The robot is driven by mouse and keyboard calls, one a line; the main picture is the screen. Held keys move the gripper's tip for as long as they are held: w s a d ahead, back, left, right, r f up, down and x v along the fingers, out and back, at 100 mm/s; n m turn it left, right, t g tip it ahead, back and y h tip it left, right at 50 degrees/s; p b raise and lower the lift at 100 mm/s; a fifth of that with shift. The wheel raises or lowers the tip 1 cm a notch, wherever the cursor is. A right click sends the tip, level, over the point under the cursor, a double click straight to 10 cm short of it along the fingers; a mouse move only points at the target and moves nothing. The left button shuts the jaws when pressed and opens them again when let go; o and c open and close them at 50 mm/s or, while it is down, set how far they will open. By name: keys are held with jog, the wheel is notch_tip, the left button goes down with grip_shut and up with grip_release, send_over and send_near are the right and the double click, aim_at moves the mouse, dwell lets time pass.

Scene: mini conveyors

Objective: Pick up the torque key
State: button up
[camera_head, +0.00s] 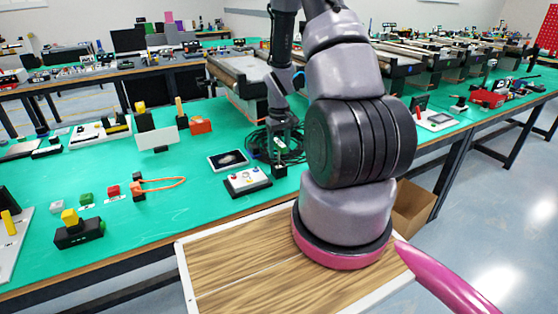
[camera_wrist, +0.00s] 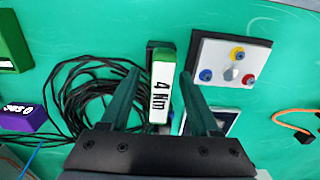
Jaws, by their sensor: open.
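The torque key, a white and green block marked "4 Nm" (camera_wrist: 161,92), stands in the middle of the wrist view. A dark part shows behind its upper end. My gripper (camera_wrist: 159,74) is open, with one dark green finger on each side of the key and a gap on both sides. In the head view my gripper (camera_head: 281,148) points down over the green bench near the coiled black cable. The key is hard to make out there, being small and partly hidden by the gripper.
Coiled black cables (camera_wrist: 85,95) lie left of the key. A white plate with coloured knobs on a black base (camera_wrist: 217,75) stands close on the right. A dark tablet (camera_head: 228,160) lies nearby. An orange cable loop (camera_head: 165,183) lies farther left on the bench.

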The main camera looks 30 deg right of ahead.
jog(key=shift+f, duration=0.65)
grip_shut()
dwell(0.9)
